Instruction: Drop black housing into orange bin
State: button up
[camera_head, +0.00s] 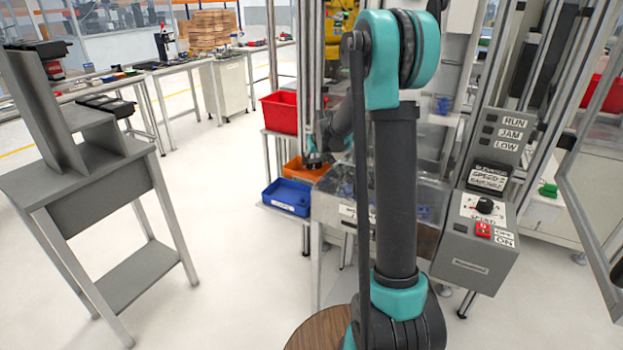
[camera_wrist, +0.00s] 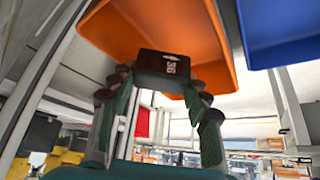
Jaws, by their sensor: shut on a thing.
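My gripper (camera_wrist: 160,100) is shut on the black housing (camera_wrist: 162,70), a dark block with white markings on its face, held between the fingertips in the wrist view. The orange bin (camera_wrist: 205,30) fills the upper middle of that view, just beyond the housing. In the head view the orange bin (camera_head: 303,169) stands at mid-picture, with my gripper (camera_head: 314,164) at its right part. The housing cannot be made out in the head view. The wrist view does not settle whether the housing is inside the bin or above it.
A blue bin (camera_head: 288,197) stands in front of the orange bin, and a red bin (camera_head: 281,112) behind it. A grey control box (camera_head: 472,240) stands at right. A grey stand (camera_head: 90,185) is at left, with free floor (camera_head: 215,240) between.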

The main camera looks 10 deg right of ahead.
jog(key=o, duration=1.1)
jog(key=v, duration=1.2)
